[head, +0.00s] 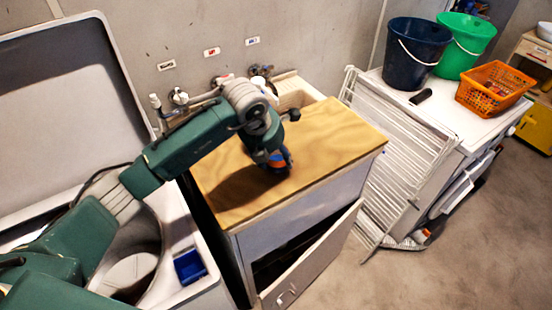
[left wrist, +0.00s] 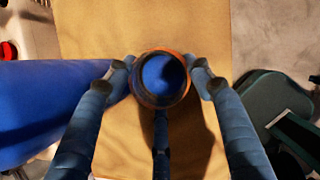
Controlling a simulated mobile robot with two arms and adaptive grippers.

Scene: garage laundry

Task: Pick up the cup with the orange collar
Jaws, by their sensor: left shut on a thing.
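The cup with the orange collar (left wrist: 160,79) shows from above in the left wrist view, with an orange rim and a blue inside. My left gripper (left wrist: 161,88) is shut on it, with fingers against its left and right sides and a third finger below. In the head view the cup (head: 278,161) is a small blue and orange patch, mostly hidden by my left gripper (head: 273,150). It is over the wooden top (head: 330,133) of a cabinet. I cannot tell whether it touches the top. My right gripper is not in view.
An open-lidded washer (head: 75,60) with a blue tray (head: 190,266) stands left of the cabinet. A white rack (head: 395,150) stands right of it. Dark blue (head: 415,50) and green (head: 464,45) buckets and an orange basket (head: 494,87) sit on the white appliance.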

